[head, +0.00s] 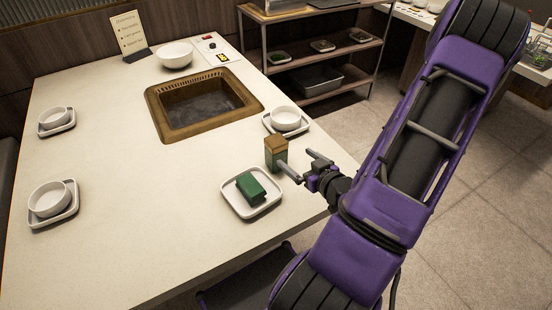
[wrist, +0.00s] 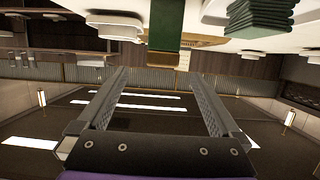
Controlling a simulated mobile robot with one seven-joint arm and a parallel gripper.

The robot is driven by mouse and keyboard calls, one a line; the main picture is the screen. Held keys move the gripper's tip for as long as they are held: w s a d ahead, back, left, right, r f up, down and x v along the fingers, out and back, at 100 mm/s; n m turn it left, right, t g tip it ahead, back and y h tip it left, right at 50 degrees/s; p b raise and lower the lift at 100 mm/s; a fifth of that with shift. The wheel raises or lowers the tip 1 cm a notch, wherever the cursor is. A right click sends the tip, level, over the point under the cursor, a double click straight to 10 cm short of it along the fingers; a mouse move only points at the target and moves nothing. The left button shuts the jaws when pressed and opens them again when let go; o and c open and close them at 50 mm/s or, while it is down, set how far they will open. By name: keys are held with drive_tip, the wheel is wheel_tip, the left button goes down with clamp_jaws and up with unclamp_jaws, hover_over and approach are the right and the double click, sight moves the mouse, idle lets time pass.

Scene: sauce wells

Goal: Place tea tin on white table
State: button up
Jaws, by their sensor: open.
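The tea tin (head: 276,158), a small green box with a gold-brown lid, stands upright on the white table (head: 110,150), near its right edge, in the head view. My gripper (head: 294,159) is open beside the tin, on its right, with the fingers pointing toward it. In the wrist view, which looks upside down, the tin (wrist: 166,22) hangs from the top edge, just beyond and between the two open fingertips (wrist: 160,70). Nothing is visibly held. Whether a finger touches the tin, I cannot tell.
A white square plate (head: 236,205) with a folded green cloth (head: 251,187) lies just left of the tin. A bowl on a saucer (head: 285,119) stands behind it. A sunken grill (head: 200,105) is further back. The table's left middle is clear.

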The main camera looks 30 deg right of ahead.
sight(283, 149)
drive_tip(key=b+x, duration=0.1)
drive_tip(key=x, duration=0.8)
drive_tip(key=shift+w+f, duration=0.15)
drive_tip(key=shift+w, duration=0.1)
drive_tip(key=shift+a+f+x, duration=0.1)
drive_tip(key=shift+f+x, duration=0.05)
drive_tip(key=shift+x, duration=1.2)
drive_tip(key=shift+a+f+x, duration=0.1)
drive_tip(key=shift+a+x, duration=0.05)
drive_tip(key=shift+x, duration=1.2)
drive_tip(key=shift+s, duration=0.15)
drive_tip(key=c, duration=1.5)
drive_tip(key=shift+r, duration=0.1)
wheel_tip(283, 149, up, 10)
drive_tip(key=p, duration=0.1)
drive_tip(key=w+a+f, duration=0.1)
drive_tip(key=a, duration=1)
drive_tip(key=w+a+f, duration=0.2)
drive_tip(key=a, duration=1)
drive_tip(key=shift+w+n+y, duration=0.2)
drive_tip(key=shift+n+y, duration=0.1)
drive_tip(key=shift+y, duration=0.1)
drive_tip(key=shift+r, duration=0.1)
